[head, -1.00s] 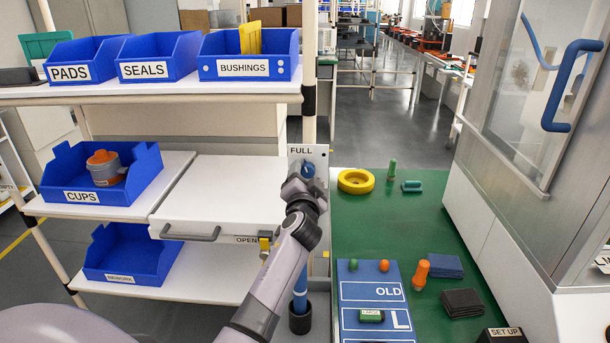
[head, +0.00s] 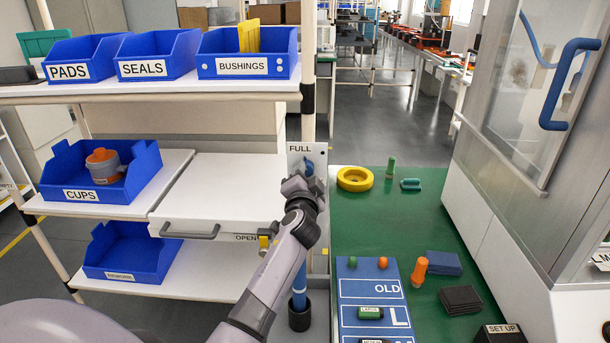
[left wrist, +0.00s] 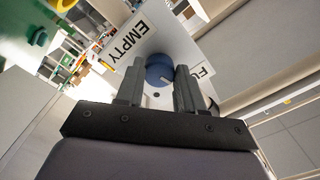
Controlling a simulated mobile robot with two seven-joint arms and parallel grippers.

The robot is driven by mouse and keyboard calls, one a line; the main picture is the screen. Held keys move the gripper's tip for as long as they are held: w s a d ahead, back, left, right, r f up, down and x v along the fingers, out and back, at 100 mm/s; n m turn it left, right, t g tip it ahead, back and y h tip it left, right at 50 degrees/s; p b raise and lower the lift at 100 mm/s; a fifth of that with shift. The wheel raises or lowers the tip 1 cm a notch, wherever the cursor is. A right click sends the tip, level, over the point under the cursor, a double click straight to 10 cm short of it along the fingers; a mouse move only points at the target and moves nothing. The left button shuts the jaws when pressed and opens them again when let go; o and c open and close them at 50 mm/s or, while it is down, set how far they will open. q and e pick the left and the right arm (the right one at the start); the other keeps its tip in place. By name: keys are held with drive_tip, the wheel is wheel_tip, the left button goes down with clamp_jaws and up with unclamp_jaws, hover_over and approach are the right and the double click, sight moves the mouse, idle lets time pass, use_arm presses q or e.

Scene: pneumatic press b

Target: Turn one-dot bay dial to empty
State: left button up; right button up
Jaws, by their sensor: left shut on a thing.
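The blue dial (left wrist: 158,69) with a white pointer mark sits on a pale panel (left wrist: 137,44) between the two fingers of my left gripper (left wrist: 159,72). The fingers are shut on it from both sides. In the left wrist view the EMPTY label (left wrist: 131,40) is up and left of the dial, and the FULL label, partly hidden by a finger, is to its right. The white mark points toward the right finger. In the head view the blue dial (head: 308,170) shows just beyond my left gripper (head: 304,180), below the FULL label (head: 300,149). My right gripper is out of view.
A shelf with blue bins (head: 160,56) stands at left, with a white drawer (head: 215,205) below the top level. A green table (head: 415,215) at right holds a yellow ring (head: 355,179), a blue board (head: 372,275) and small parts.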

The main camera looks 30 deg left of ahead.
use_arm(q)
drive_tip(key=m+p, duration=0.1)
drive_tip(key=m, duration=0.8)
drive_tip(key=m+p, duration=0.1)
drive_tip(key=m, duration=0.8)
drive_tip(key=m+p, duration=0.1)
drive_tip(key=m, duration=0.8)
drive_tip(key=shift+w+d+r, duration=0.1)
drive_tip(key=shift+r, duration=0.3)
drive_tip(key=m, duration=0.4)
drive_tip(key=shift+m, duration=0.3)
drive_tip(key=shift+w+d+m, duration=0.1)
drive_tip(key=shift+m, duration=2.2)
drive_tip(key=o, duration=1)
drive_tip(key=shift+f, duration=0.1)
drive_tip(key=shift+o, duration=0.2)
